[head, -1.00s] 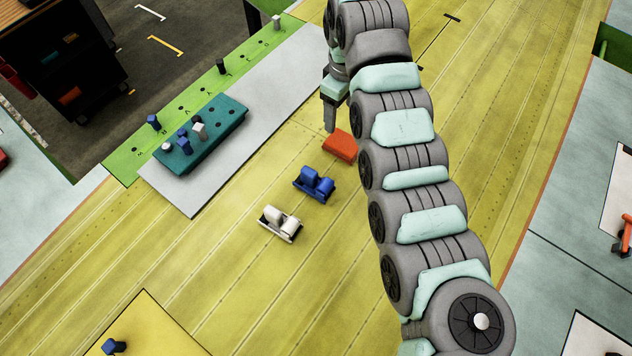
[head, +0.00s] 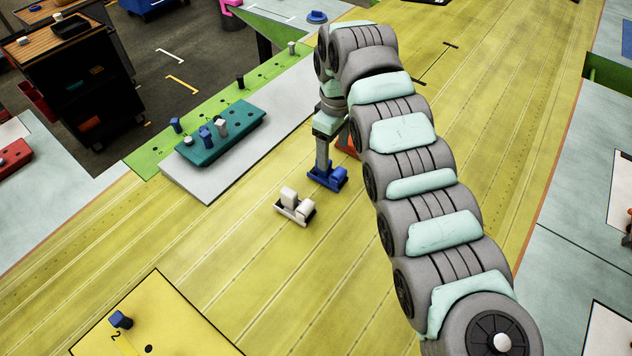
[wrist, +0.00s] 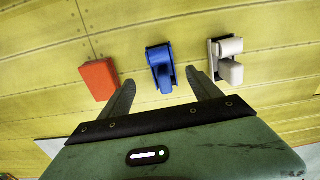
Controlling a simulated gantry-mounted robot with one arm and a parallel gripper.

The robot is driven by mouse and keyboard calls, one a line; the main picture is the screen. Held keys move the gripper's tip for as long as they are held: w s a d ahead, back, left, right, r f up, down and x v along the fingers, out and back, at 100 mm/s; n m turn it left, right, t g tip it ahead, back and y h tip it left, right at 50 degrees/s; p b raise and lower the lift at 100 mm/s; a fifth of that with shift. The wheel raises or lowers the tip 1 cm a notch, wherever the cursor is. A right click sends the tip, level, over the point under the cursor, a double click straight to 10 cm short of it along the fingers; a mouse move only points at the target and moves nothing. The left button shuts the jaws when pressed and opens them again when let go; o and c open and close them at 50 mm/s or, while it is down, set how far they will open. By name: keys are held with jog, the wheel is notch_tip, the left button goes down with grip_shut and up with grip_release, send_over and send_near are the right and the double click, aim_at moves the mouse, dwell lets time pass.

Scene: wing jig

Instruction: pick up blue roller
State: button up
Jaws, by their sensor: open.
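The blue roller (head: 336,179) sits on the yellow panel, partly hidden by my gripper (head: 321,163) in the head view. In the wrist view the blue roller (wrist: 161,67) lies between and a little beyond the fingertips of my gripper (wrist: 160,80). My gripper is open and empty, its two fingers apart. It points down above or close to the roller; the exact gap in height cannot be told.
A white roller (head: 295,206) stands nearby, at right in the wrist view (wrist: 228,62). An orange block (wrist: 99,79) is on the other side. A teal tray (head: 222,139) with pegs lies on a grey plate.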

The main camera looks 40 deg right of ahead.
aim_at(329, 171)
notch_tip(329, 171, down, 4)
jog(key=shift+r+p, duration=0.15)
jog(key=shift+p, duration=0.15)
jog(key=f, duration=0.1)
jog(key=f+p, duration=0.1)
jog(key=f, duration=0.3)
jog(key=shift+w+a+p, duration=0.25)
jog(key=shift+a+p, duration=0.05)
jog(key=shift+a, duration=0.1)
jog(key=shift+d+f, duration=0.15)
jog(key=shift+f, duration=0.05)
grip_shut()
